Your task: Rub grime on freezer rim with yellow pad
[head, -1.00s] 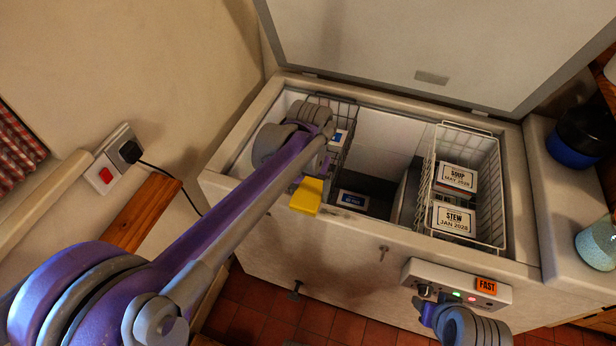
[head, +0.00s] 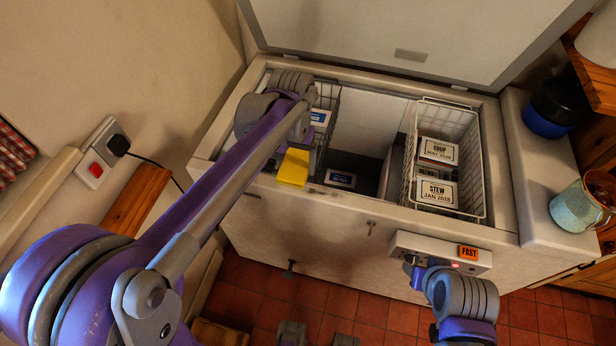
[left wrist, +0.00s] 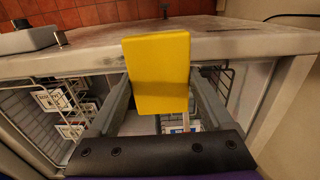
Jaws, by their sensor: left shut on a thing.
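The chest freezer stands open, and its pale front rim (head: 385,209) runs across the middle of the head view. My left gripper (head: 298,149) is shut on the yellow pad (head: 293,168), at the left part of the front rim. In the left wrist view the pad (left wrist: 158,75) sits between the two fingers and overlaps the rim (left wrist: 240,45). I cannot tell whether it touches. Faint grey smudges show on the rim there; the pad hides part of it. My right gripper (head: 416,272) is by the control box; its jaws are unclear.
Wire baskets hang inside the freezer; the right one (head: 480,165) holds labelled SOUP and STEW boxes. The control box (head: 440,250) with a FAST label projects from the front. The raised lid (head: 410,35) stands behind. A mug (head: 580,207) is at right.

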